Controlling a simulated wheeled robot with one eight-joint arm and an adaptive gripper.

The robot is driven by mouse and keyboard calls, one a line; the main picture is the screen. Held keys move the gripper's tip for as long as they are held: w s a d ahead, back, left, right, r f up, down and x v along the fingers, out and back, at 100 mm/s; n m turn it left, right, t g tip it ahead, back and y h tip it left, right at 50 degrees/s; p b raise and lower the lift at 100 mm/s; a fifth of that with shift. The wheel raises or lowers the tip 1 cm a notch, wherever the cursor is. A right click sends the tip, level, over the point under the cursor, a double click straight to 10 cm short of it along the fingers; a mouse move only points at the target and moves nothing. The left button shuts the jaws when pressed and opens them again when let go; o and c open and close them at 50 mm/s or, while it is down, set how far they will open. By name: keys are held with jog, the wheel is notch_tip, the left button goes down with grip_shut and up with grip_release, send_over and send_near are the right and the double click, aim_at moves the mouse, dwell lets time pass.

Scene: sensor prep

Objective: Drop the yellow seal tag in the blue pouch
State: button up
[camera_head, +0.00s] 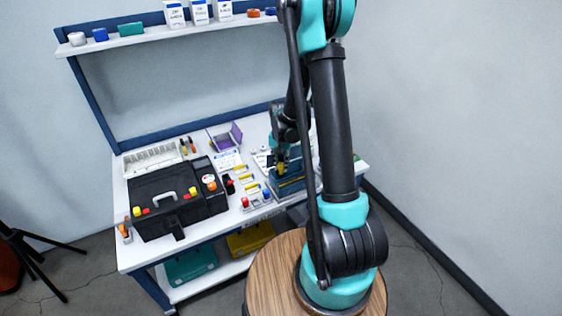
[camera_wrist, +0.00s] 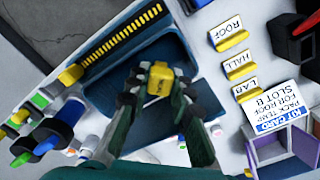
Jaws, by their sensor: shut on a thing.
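My gripper (camera_wrist: 160,85) is shut on the yellow seal tag (camera_wrist: 159,80), with a finger on each side of it. The blue pouch (camera_wrist: 130,52) lies open below, with a row of yellow zip teeth along one edge and a yellow pull (camera_wrist: 71,75) at its corner. The tag is over the pouch's dark inside in the wrist view; the height between them is hard to tell. In the head view my gripper (camera_head: 281,160) is above the blue pouch (camera_head: 289,187), and my arm hides part of that area.
Label stands reading ROOF (camera_wrist: 228,34), HALL and LAB stand beside the pouch, near a printed kit card (camera_wrist: 280,108) and an open purple box (camera_wrist: 272,148). Several coloured small parts (camera_wrist: 45,130) crowd the other side. A black toolbox (camera_head: 175,195) fills the bench's left.

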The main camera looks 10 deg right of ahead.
jog(key=shift+f, duration=0.15)
jog(key=o, duration=1)
jog(key=shift+r, duration=3.5)
